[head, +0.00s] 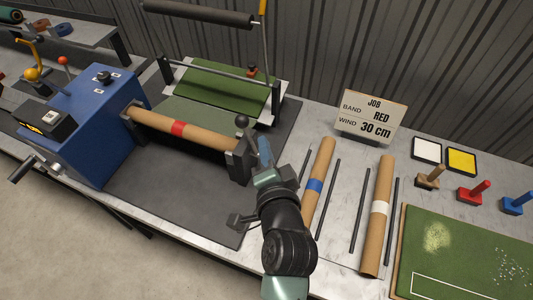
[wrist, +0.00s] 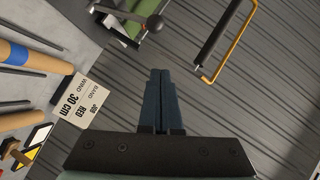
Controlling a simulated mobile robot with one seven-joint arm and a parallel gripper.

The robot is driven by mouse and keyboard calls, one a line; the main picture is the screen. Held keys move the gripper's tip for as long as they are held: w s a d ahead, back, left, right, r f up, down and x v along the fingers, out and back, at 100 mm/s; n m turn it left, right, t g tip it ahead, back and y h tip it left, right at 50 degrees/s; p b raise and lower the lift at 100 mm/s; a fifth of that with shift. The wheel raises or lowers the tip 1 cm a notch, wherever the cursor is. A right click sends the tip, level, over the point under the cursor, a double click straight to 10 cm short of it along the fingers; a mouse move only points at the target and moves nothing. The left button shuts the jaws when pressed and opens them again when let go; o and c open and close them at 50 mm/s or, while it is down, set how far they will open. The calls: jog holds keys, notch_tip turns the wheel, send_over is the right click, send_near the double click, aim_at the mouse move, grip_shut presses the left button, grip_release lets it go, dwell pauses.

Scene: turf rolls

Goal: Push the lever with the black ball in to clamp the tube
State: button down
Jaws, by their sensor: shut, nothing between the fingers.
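The lever's black ball (head: 242,121) stands on its stem above the dark end support (head: 239,166). The cardboard tube (head: 211,139) with a red band lies level between the blue machine box (head: 92,125) and the end support. My gripper (head: 264,142) is shut and empty, just right of the ball in the head view. Its closed fingers show in the wrist view (wrist: 161,73), apart from the ball. Whether the tube's end touches the support is hidden.
Two more tubes, one with a blue band (head: 314,187) and one with a white band (head: 379,208), lie right of my arm. A job sign (head: 372,118) stands behind them. A green turf roll frame (head: 277,98) stands behind the tube.

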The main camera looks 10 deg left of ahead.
jog(key=shift+s+d+r, duration=0.1)
jog(key=shift+s+r, duration=0.1)
jog(key=shift+s, duration=0.5)
jog(key=shift+s+d, duration=0.1)
jog(key=shift+d, duration=0.05)
notch_tip(320, 180, up, 24)
jog(key=w+d+n+t+h+b, duration=0.1)
jog(key=w+d+n+t+b, duration=0.15)
jog(key=n+t, duration=0.35)
jog(key=s+d+r+n+t+h+b, duration=0.1)
jog(key=s+r, duration=0.4)
jog(key=r, duration=0.5)
jog(key=s+r+n+t+h+b, duration=0.1)
jog(key=s+r+n+t, duration=0.2)
jog(key=s+r+t, duration=0.3)
notch_tip(320, 180, up, 5)
jog(key=shift+d+f+h, duration=0.15)
jog(key=shift+d+h, duration=0.2)
jog(key=shift+h, duration=0.05)
